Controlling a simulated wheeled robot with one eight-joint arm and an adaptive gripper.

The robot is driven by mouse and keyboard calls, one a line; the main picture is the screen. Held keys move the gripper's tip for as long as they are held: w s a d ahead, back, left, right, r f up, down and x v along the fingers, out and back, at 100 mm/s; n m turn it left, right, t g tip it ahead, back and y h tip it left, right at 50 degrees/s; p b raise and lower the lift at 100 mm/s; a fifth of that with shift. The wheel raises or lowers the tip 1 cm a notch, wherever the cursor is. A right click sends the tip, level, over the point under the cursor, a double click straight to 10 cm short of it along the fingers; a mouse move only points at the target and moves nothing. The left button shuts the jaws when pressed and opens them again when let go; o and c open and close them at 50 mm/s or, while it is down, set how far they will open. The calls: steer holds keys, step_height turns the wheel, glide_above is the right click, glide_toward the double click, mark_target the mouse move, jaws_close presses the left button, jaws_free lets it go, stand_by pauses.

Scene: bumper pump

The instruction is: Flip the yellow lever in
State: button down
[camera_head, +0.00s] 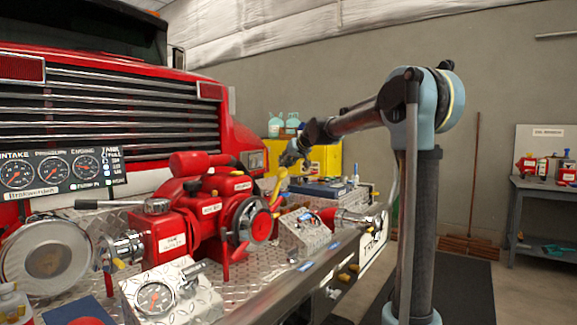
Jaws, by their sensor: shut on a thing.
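The yellow lever (280,183) stands up at the right side of the red pump (195,215) on the truck's bumper, just right of the black round wheel. My gripper (285,163) is at the lever's top end, reaching in from the right, and is shut on it. The gripper is small and dark in this view, so the exact contact of its fingers is hard to see.
A diamond-plate box (305,232) and a red fitting with a silver cap (350,220) sit right of the pump. A gauge box (165,292) stands in front. A yellow cabinet (325,160) is behind. A workbench (545,185) stands far right.

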steer(key=shift+s+d+f, duration=0.2)
steer(key=shift+s+f, duration=0.2)
steer(key=shift+f, duration=0.05)
steer(key=shift+w+a+r, duration=0.25)
steer(key=s+d+r, duration=0.3)
steer(key=d+r, duration=0.1)
steer(key=r, duration=0.2)
steer(key=shift+r, duration=0.25)
steer(key=shift+s, duration=0.1)
steer(key=s+d+f+m+g+h, duration=0.1)
steer(key=s+d+f+g+h, duration=0.1)
steer(key=s+d+f, duration=0.7)
steer(key=s+d+f+m+g+h, duration=0.2)
steer(key=s+d+f, duration=0.7)
steer(key=s+f, duration=1)
steer(key=s+d+f+m+g+h, duration=0.2)
steer(key=s+d+f, duration=0.7)
steer(key=s+f, duration=0.5)
steer(key=s+h, duration=0.1)
steer(key=s, duration=0.4)
steer(key=shift+s+d+f+g, duration=0.15)
steer(key=shift+d+f+g, duration=0.1)
steer(key=shift+f+g, duration=0.15)
